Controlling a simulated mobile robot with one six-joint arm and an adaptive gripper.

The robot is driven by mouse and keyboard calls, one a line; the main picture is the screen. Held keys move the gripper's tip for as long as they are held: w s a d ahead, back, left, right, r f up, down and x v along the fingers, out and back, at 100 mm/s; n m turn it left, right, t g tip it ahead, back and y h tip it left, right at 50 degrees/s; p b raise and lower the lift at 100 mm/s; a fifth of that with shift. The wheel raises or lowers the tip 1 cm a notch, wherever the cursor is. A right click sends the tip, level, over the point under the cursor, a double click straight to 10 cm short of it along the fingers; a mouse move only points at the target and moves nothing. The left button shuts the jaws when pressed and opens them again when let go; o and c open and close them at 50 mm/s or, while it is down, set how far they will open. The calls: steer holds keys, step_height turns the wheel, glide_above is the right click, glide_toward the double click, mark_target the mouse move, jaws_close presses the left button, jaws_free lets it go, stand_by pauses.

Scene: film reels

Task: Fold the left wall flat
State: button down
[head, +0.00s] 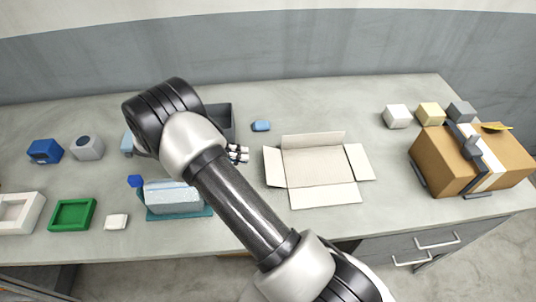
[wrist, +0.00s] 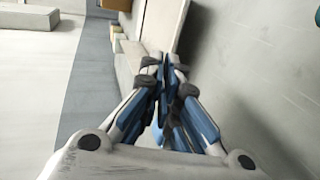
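An open cream box has a flat floor (head: 312,168) in the middle of the table in the head view. Its left wall (head: 274,168) leans outward from the floor's left edge; how flat it lies is hard to tell. The back wall (head: 313,140), right wall (head: 360,162) and front wall (head: 325,196) also spread outward. My gripper (head: 240,153) is just left of the left wall, apart from it in the head view. In the wrist view my gripper (wrist: 165,68) has its fingers together and empty, with a pale panel (wrist: 163,25) beyond them.
A blue-grey block on a teal base (head: 175,197) and a dark grey bin (head: 219,118) stand left of the box. A small blue block (head: 261,126) lies behind my gripper. A strapped brown carton (head: 450,160) stands at the right.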

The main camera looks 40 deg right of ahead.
steer(key=shift+s+a+r+g+y, duration=0.2)
steer(key=shift+s+a+g+y, duration=0.15)
steer(key=shift+s+y, duration=0.45)
steer(key=s+d+y, duration=0.1)
steer(key=s+d+y+p, duration=0.1)
steer(key=y, duration=0.1)
steer(key=s+d+y, duration=0.1)
steer(key=shift+s+d+r+y+p, duration=0.15)
steer(key=shift+s+d+y+p, duration=0.05)
steer(key=shift+d+y+p, duration=0.15)
step_height(320, 180, up, 2)
steer(key=s+t+y+p, duration=0.2)
steer(key=y, duration=0.2)
steer(key=t+y+p, duration=0.3)
steer(key=t+y, duration=0.1)
steer(key=t, duration=0.3)
glide_toward(267, 160)
steer(key=b+x, duration=0.5)
steer(key=x, duration=0.3)
steer(key=shift+a, duration=0.1)
